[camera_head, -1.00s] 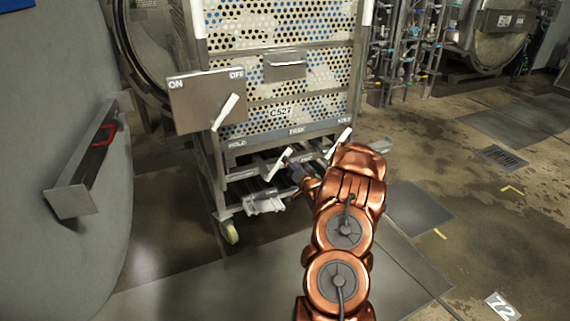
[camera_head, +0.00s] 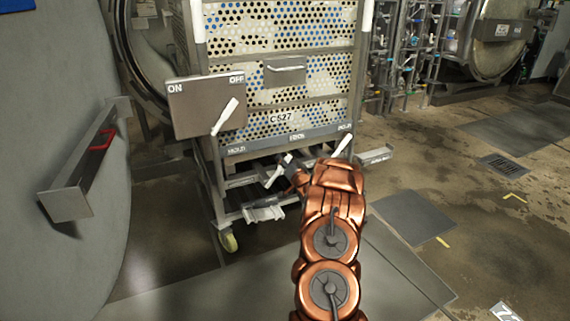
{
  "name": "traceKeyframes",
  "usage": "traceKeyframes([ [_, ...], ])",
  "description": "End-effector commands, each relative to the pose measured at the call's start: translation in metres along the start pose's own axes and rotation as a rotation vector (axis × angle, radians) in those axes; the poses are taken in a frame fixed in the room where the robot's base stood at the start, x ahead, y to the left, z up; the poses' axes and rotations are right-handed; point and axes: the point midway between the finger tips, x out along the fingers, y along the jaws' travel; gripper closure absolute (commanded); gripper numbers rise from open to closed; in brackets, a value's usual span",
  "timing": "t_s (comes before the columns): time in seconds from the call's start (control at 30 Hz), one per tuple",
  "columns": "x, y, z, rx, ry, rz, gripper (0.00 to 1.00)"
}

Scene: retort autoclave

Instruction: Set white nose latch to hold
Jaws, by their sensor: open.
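Below the cart's label strip (camera_head: 296,138), marked HOLD, FREE and HOLD, are two tilted white levers. The left white lever (camera_head: 273,178) leans with its upper end to the right, below and between the left HOLD and FREE labels. The right white lever (camera_head: 342,145) stands near the right HOLD label, just above my wrist. I cannot tell which one is the nose latch. My gripper (camera_head: 287,165) is open at the left lever's upper end and hides part of it. I cannot tell whether it touches the lever.
The perforated cart (camera_head: 235,137) stands on casters. An ON/OFF panel (camera_head: 190,105) with a white handle (camera_head: 225,117) is at its upper left. A grey rail bracket (camera_head: 75,175) with a red part juts out at left. The floor (camera_head: 480,215) at right is open.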

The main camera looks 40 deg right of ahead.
Motion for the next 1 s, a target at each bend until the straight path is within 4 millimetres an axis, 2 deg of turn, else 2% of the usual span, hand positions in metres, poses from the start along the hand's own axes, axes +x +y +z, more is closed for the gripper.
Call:
traceKeyframes([
  [0.27, 0.0011, -0.0003, -0.0005, 0.000, 0.001, 0.000, 0.50],
  [0.73, 0.0010, -0.0001, -0.0006, 0.000, 0.001, -0.001, 0.98],
  [1.0, 0.0009, -0.0001, -0.0005, 0.000, 0.001, 0.000, 1.00],
])
